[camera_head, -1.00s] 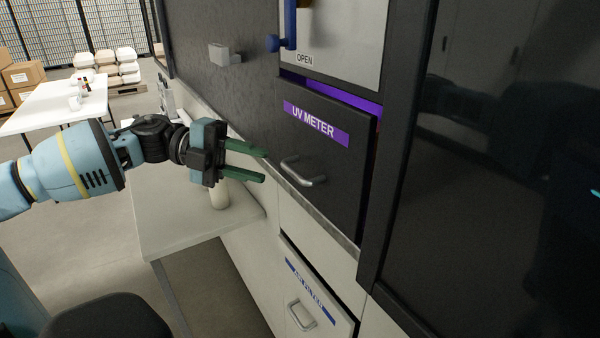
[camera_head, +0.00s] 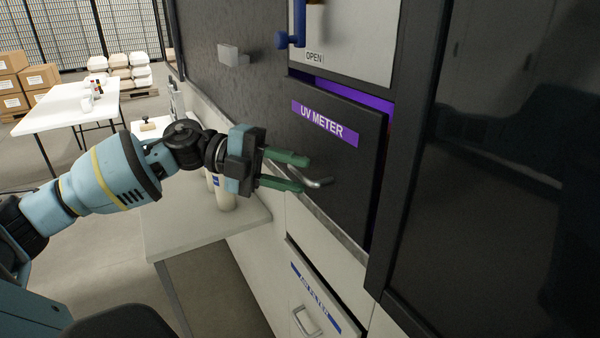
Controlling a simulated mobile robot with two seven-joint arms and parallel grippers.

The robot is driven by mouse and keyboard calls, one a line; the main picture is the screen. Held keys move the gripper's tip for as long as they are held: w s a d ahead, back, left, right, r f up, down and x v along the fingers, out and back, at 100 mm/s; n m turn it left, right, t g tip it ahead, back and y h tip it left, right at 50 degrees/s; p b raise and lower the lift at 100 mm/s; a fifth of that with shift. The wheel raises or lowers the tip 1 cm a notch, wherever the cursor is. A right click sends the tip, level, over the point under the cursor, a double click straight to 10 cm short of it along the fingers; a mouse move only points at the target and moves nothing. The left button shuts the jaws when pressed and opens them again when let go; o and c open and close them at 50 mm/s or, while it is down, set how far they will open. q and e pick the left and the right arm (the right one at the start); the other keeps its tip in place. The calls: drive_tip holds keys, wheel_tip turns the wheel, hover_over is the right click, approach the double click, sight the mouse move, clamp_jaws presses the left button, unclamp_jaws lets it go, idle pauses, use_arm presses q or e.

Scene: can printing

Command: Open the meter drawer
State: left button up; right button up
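The UV meter drawer (camera_head: 345,165) has a dark front with a purple "UV METER" label. A purple strip shows along its top edge, so the front stands slightly out from the cabinet. Its metal handle (camera_head: 318,182) is on the lower left of the front. My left gripper (camera_head: 304,173) has its two green fingers spread, with the tips at the handle's left part, one above and one below. The fingers hide part of the handle; I cannot tell whether they touch it. My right gripper is not in view.
A lower "AIR FILTER" drawer (camera_head: 318,297) stands slightly out below. A blue lever (camera_head: 290,40) is above. A small white side table (camera_head: 190,235) with a can (camera_head: 224,195) stands below my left gripper. A dark glossy panel (camera_head: 500,200) is at the right.

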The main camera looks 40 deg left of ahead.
use_arm(q)
drive_tip(key=shift+x, duration=0.95)
clamp_jaws()
